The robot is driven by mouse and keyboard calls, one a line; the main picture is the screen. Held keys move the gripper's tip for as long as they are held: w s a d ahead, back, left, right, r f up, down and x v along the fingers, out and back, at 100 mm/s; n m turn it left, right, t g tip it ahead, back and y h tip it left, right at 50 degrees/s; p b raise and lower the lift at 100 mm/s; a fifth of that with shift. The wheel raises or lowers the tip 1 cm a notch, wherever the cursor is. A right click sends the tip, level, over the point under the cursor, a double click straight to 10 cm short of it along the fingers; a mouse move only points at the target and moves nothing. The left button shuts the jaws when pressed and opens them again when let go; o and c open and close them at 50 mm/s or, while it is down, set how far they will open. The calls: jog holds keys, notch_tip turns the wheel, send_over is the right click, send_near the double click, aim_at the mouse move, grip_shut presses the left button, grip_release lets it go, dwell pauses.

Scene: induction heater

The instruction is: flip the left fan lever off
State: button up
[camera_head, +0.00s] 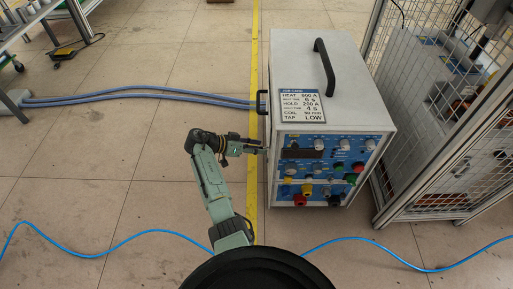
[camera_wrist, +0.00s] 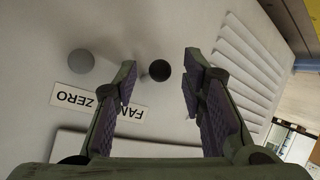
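In the wrist view the pale side panel of the heater fills the background. It bears a white label reading FAN and ZERO (camera_wrist: 75,95), upside down and partly behind a finger. A dark round knob or lever end (camera_wrist: 159,70) shows beside the FAN word, and a grey round one (camera_wrist: 81,61) beside ZERO. My gripper (camera_wrist: 160,78) is open, with its fingers on either side of the dark round end. Contact is not visible. In the head view my gripper (camera_head: 255,147) is at the left side of the heater cabinet (camera_head: 350,90); the lever is hidden there.
Louvered slats (camera_wrist: 250,65) lie right of the fingers. Blue hoses (camera_head: 150,94) run into the cabinet's left side behind my arm. A wire-mesh cage (camera_head: 440,130) stands close on the right. A blue cable (camera_head: 130,240) crosses the floor.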

jog(key=v, duration=1.2)
